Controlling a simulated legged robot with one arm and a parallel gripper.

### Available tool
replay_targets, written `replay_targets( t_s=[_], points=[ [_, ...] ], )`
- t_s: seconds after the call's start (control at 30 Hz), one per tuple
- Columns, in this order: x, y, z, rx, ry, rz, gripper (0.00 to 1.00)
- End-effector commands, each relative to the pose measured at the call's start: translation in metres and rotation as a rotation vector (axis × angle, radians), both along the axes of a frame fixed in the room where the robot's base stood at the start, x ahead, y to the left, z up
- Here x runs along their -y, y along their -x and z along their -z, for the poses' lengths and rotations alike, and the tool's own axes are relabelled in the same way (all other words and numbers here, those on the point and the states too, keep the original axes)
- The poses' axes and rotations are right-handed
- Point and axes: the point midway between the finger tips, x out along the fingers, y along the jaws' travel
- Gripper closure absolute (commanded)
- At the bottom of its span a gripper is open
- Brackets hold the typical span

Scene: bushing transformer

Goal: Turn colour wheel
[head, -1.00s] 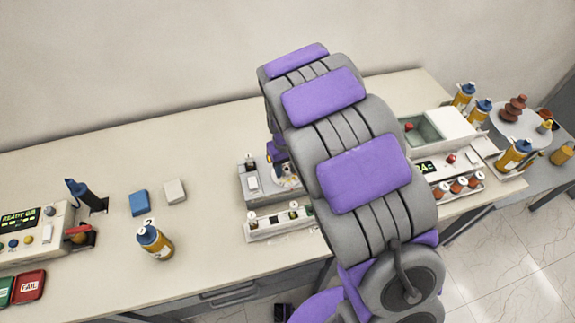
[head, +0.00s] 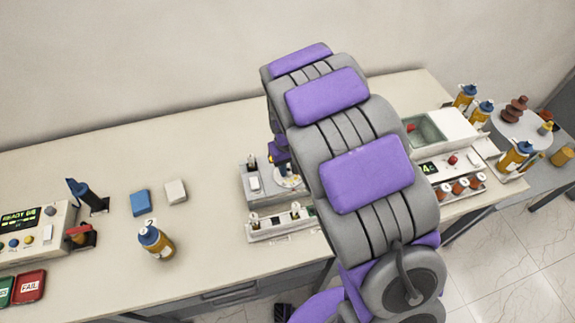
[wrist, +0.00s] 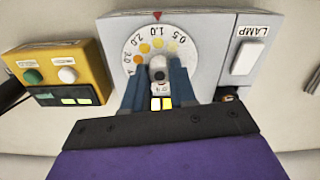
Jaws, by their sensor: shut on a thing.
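The colour wheel (wrist: 134,54) is a pale round dial with printed numbers and yellow to orange dots, on a light grey box (wrist: 205,40). A red triangle mark (wrist: 157,16) sits above it. The fingers hide the lower part of the wheel. In the head view, the wheel (head: 288,180) shows only partly beside my arm, which hides the rest.
A white LAMP switch (wrist: 248,58) is right of the wheel. A yellow box (wrist: 65,72) with green and white buttons stands left. In the head view, a rack of small vials (head: 280,222) lies in front, and a bottle (head: 155,241) stands left on the table.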

Motion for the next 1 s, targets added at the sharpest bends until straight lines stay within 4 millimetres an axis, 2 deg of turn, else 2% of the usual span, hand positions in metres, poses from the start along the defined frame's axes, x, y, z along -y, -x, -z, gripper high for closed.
replay_targets(
  t_s=[0.37,1.0],
  points=[
    [0.0000,0.0017,-0.0012,-0.006,0.002,0.085,1.00],
    [-0.0010,0.0021,-0.0017,-0.004,0.003,0.522,1.00]
  ],
)
